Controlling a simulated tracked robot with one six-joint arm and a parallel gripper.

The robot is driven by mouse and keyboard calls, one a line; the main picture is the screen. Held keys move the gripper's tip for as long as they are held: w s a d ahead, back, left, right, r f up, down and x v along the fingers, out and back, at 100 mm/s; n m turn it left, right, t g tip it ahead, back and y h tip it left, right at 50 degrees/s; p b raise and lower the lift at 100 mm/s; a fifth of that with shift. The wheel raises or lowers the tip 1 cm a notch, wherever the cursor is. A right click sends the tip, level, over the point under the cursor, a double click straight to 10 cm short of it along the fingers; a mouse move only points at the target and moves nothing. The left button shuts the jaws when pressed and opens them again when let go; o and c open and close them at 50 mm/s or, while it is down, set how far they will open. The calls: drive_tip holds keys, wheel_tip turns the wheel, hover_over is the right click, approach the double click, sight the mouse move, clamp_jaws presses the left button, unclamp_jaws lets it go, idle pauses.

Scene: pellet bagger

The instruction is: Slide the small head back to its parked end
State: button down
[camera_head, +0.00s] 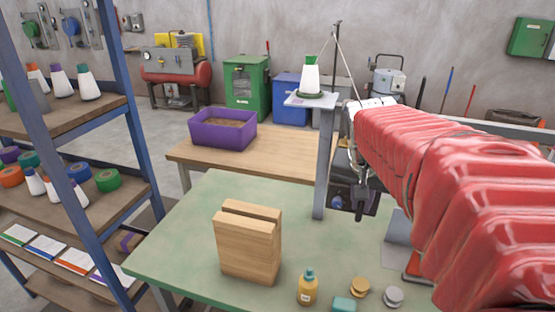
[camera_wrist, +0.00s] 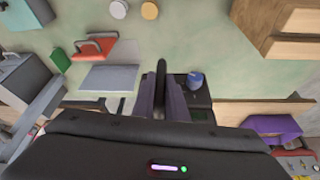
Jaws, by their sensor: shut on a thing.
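My gripper (camera_wrist: 160,85) is shut on a dark rounded bar (camera_wrist: 161,68), which stands up between its fingers in the wrist view. I cannot tell for sure whether this bar is the small head's handle. In the head view my red-sleeved arm covers most of the area around the head. A pale part (camera_head: 373,103) shows just above the arm, where the thread from the white cone (camera_head: 310,75) runs down. The grey, narrow end of my gripper (camera_head: 361,205) hangs below the arm. The parked end cannot be made out.
The green table holds a wooden block (camera_head: 247,243), an amber bottle (camera_head: 307,287) and small knobs. A grey post (camera_head: 324,160) carries the cone's shelf. A dark base with a blue knob (camera_wrist: 195,79) is beside my fingers. A purple bin (camera_head: 222,130) stands on the wooden table behind.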

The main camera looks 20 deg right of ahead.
drive_tip(key=c, duration=1.8)
unclamp_jaws()
drive_tip(key=shift+s, duration=0.1)
drive_tip(key=shift+o, duration=0.2)
drive_tip(key=v, duration=1.3)
drive_tip(key=shift+r, duration=0.35)
drive_tip(key=shift+s, duration=0.1)
drive_tip(key=s+a+f+n+t+y, duration=0.1)
drive_tip(key=s+a+f+n, duration=0.2)
drive_tip(key=a+f+n, duration=0.2)
drive_tip(key=s+a+f+n+t+y, duration=0.1)
drive_tip(key=a+f+n, duration=0.4)
drive_tip(key=a+f, duration=0.7)
drive_tip(key=s+a+y, duration=0.1)
drive_tip(key=s+a, duration=0.1)
drive_tip(key=shift+a+t+y, duration=0.3)
drive_tip(key=shift+t, duration=0.1)
